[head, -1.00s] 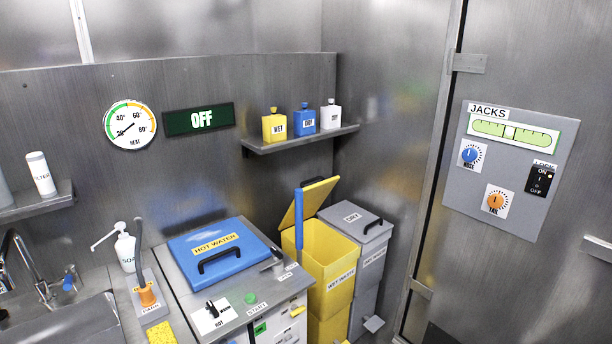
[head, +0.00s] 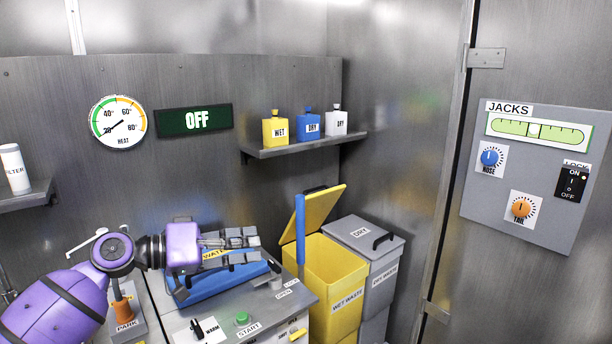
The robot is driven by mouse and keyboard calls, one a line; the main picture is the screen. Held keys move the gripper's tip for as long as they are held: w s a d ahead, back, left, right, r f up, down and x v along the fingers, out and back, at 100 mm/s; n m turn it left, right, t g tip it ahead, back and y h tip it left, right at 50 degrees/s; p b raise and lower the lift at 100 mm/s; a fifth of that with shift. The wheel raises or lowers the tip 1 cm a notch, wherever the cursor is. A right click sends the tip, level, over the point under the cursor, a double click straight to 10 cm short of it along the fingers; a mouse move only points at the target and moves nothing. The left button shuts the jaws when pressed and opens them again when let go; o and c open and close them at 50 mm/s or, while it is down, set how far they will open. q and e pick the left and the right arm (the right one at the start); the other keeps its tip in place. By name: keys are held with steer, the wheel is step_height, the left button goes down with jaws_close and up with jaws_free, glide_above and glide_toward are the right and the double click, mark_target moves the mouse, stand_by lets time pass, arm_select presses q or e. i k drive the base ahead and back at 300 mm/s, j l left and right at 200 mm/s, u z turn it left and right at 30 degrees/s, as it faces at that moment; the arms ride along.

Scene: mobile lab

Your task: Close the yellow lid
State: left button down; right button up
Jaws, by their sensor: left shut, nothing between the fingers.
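The yellow lid (head: 328,212) stands raised and tilted at the back of the yellow wet waste bin (head: 335,305), whose top is open. A blue upright bar (head: 300,232) is in front of the lid's left part. My left gripper (head: 256,246) is shut and empty. It reaches in from the left over the blue hot water lid, to the left of the bin and apart from the yellow lid. My right gripper is not in view.
The grey dry bin (head: 367,238) stands shut right of the yellow bin. The blue hot water lid (head: 220,283) lies shut under my arm. A shelf (head: 305,145) with yellow, blue and white bottles hangs above. A jacks panel (head: 530,170) is at right.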

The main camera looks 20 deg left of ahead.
mark_target(319, 205)
steer(key=i+j, duration=0.45)
steer(key=i, duration=0.2)
steer(key=i+j, duration=0.45)
steer(key=i, duration=0.15)
